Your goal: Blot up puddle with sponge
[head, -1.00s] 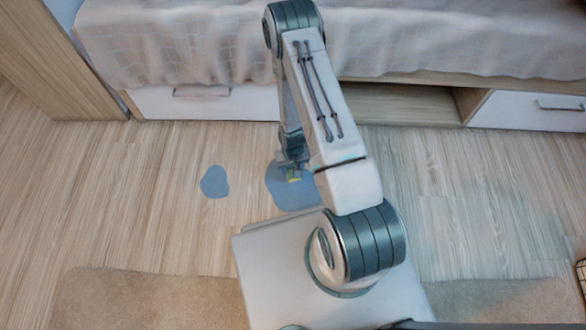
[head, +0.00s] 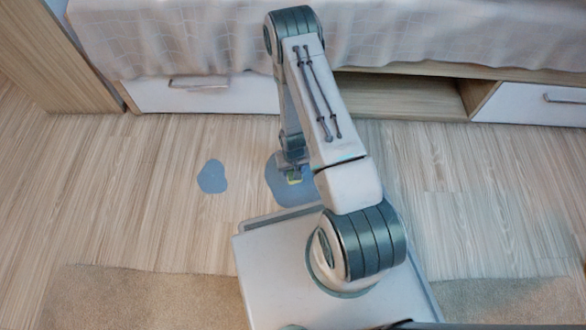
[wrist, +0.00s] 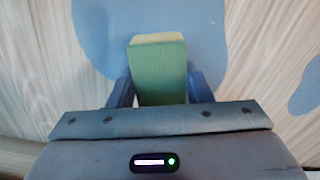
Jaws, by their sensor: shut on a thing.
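My gripper (wrist: 160,88) is shut on a sponge (wrist: 158,62), a green block with a pale yellow layer, in the wrist view. I cannot tell whether the sponge touches the puddle. A smaller, separate blue puddle (head: 211,177) lies to the left; part of it is at the right edge of the wrist view (wrist: 307,90).
A bed with a pale checked cover (head: 170,40) stands behind the puddles. Below it are a white left drawer (head: 200,98), an open compartment (head: 400,98) and a white right drawer (head: 530,110), both drawers shut. A beige rug (head: 140,300) lies in front. Wood floor is clear on both sides.

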